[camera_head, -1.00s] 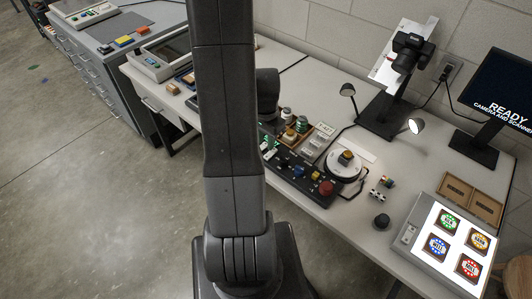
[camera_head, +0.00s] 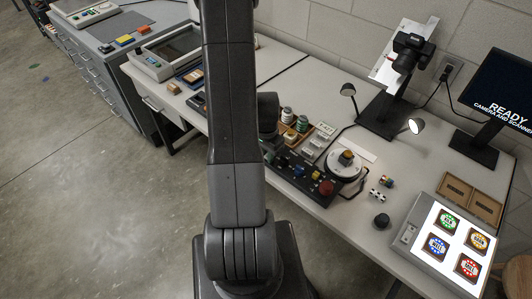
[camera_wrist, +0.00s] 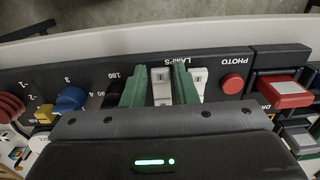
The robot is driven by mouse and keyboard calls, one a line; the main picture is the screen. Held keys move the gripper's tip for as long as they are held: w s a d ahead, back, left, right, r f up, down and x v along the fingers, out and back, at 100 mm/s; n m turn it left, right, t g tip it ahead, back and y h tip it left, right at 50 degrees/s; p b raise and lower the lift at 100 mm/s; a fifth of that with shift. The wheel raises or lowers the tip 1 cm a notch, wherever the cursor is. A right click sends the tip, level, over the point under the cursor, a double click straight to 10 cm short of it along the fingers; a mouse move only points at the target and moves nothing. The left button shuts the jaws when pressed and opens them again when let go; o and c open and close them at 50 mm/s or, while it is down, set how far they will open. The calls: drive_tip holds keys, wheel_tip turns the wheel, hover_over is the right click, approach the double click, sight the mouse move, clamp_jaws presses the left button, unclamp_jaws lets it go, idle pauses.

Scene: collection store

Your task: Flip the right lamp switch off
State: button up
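The dark control panel (camera_head: 318,196) lies on the table, partly hidden by my arm in the head view. In the wrist view its LAMPS label stands by two white lamp switches. One white switch (camera_wrist: 162,86) is between the green fingers of my gripper (camera_wrist: 160,86). The other white switch (camera_wrist: 199,80) is just outside the finger on the picture's right. My gripper is open, its fingers low at the panel. I cannot tell whether they touch a switch. Two small desk lamps stand behind the panel, one on the left (camera_head: 348,90) and one on the right (camera_head: 416,126).
A red button (camera_wrist: 232,83) and a larger red-topped control (camera_wrist: 285,93) are near the fingers on the right. A blue knob (camera_wrist: 71,99) is on the left. A turntable (camera_head: 344,169), camera stand (camera_head: 380,122) and light box (camera_head: 421,215) share the table.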

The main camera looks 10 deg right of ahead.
clamp_jaws()
drive_tip(key=shift+w+d+r+p, duration=0.1)
drive_tip(key=shift+d+r+p, duration=0.1)
drive_tip(key=shift+p, duration=0.25)
drive_tip(key=shift+w+d+g+y, duration=0.1)
drive_tip(key=shift+w+g+y, duration=0.05)
drive_tip(key=shift+g+y, duration=0.5)
drive_tip(key=shift+d+r+g+y, duration=0.1)
drive_tip(key=shift+g+y, duration=0.25)
drive_tip(key=shift+y, duration=0.3)
drive_tip(key=shift+o, duration=0.9)
unclamp_jaws()
